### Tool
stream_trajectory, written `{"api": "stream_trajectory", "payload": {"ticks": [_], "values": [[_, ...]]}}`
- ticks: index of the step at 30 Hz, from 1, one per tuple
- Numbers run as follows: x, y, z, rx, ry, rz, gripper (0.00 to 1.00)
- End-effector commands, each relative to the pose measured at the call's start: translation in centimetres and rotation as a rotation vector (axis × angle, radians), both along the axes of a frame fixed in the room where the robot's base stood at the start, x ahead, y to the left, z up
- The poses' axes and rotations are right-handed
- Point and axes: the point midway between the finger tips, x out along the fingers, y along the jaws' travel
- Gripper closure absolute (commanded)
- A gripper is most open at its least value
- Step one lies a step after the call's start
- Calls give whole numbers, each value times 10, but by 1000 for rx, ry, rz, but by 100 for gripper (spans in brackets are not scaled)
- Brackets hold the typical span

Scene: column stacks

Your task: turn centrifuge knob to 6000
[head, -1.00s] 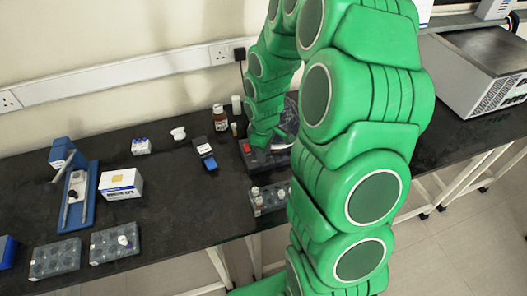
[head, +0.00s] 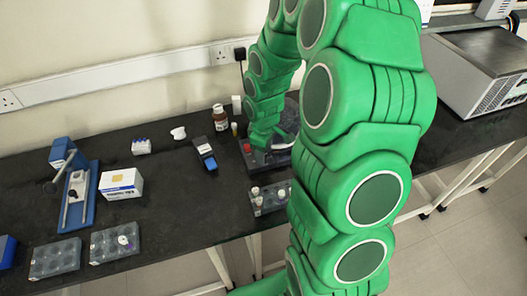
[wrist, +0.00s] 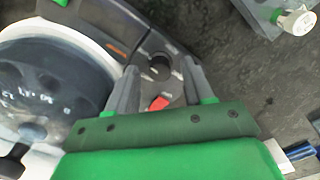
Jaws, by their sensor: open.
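The centrifuge (head: 256,160) stands on the black bench, partly hidden behind my arm in the head view. In the wrist view its round rotor (wrist: 45,95) is at left, with the display (wrist: 128,32) at the top. The black knob (wrist: 158,66) is on the sloped front panel, and a red switch (wrist: 160,103) sits below it. My gripper (wrist: 160,72) is open, its two grey fingers on either side of the knob. I cannot tell whether they touch it. The knob's setting is not readable. In the head view the gripper is not clearly visible.
A rack with vials (head: 268,200) stands just in front of the centrifuge. A brown bottle (head: 220,118) and a blue-black device (head: 205,153) are to its left. A white box (head: 121,184) and grey racks (head: 115,243) are further left. Bare bench lies between.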

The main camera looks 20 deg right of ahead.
Motion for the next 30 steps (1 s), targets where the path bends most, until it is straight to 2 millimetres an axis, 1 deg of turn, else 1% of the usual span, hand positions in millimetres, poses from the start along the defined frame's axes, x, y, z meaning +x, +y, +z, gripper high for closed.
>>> {"api": "stream_trajectory", "payload": {"ticks": [8, 15, 18, 23, 30], "values": [[1, 0, 23, -1, -2, 0, 48], [1, 1, 56, 1, -4, 0, 48], [1, 1, 66, 2, -4, 0, 48], [-1, 1, 74, 1, 1, 1, 48], [-1, 1, 74, 1, 1, 0, 48]]}}
